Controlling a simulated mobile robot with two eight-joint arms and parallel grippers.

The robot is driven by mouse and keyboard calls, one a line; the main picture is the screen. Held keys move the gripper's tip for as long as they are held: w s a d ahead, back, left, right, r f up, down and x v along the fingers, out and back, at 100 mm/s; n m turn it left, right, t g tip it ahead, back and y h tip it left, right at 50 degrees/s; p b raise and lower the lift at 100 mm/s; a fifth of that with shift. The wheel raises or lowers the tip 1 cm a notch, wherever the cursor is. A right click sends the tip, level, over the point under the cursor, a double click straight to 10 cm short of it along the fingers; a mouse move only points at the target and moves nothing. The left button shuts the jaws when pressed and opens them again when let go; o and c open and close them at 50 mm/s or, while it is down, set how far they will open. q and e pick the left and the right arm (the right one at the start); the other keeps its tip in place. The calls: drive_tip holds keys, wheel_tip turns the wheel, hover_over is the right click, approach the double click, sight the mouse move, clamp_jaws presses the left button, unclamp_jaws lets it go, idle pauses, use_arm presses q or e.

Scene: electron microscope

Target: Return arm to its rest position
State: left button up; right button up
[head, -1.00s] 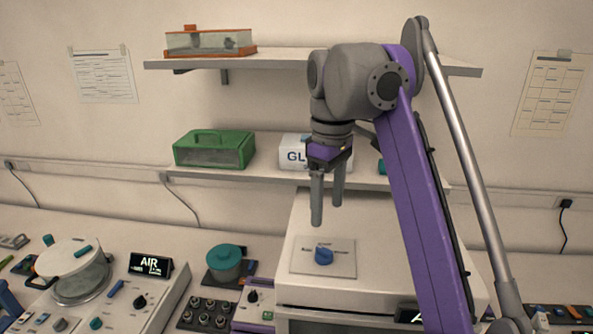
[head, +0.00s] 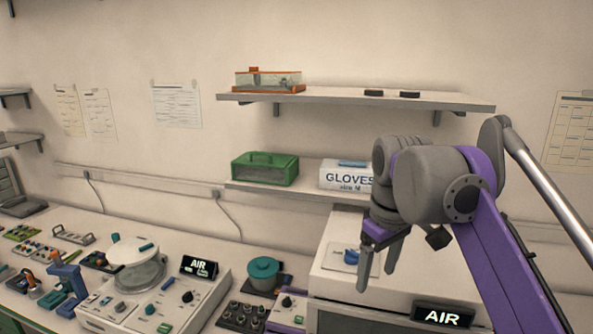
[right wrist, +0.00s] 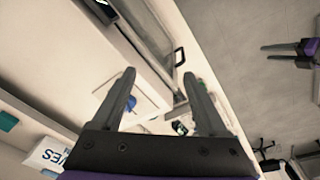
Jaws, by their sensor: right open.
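My right arm, purple and grey, comes in from the right in the head view. Its gripper (head: 376,272) points down, open and empty, in front of the white cabinet (head: 330,278). The blue knob (head: 352,257) on the cabinet's top panel shows just left of the fingers. In the right wrist view the two fingers (right wrist: 160,76) stand wide apart with nothing between them; the blue knob (right wrist: 131,103) shows beside the left finger. A purple gripper with two spread dark fingers, seemingly my left one (right wrist: 265,52), shows at the right edge there, above the floor. It is out of the head view.
Above the cabinet is a shelf with a glove box (head: 345,175) and a green case (head: 264,169). A higher shelf (head: 370,98) holds an orange-edged clear box (head: 268,80). An AIR sign (head: 442,314) is at the cabinet front. A teal-lidded pot (head: 263,272) stands left of the cabinet.

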drive_tip(key=s+d+f+m+t, duration=0.1)
drive_tip(key=s+f+m, duration=0.1)
drive_tip(key=s+f, duration=0.3)
drive_tip(key=s+d+f+m+t, duration=0.1)
drive_tip(key=s+f, duration=0.5)
drive_tip(key=f, duration=0.8)
drive_tip(key=s+d+f+m+t, duration=0.1)
drive_tip(key=s+f, duration=0.4)
drive_tip(key=f, duration=0.5)
drive_tip(key=m+t, duration=0.1)
drive_tip(key=m, duration=0.1)
drive_tip(key=shift+s+d+f+m+t, duration=0.2)
drive_tip(key=shift+m+t, duration=0.1)
drive_tip(key=shift+t, duration=0.1)
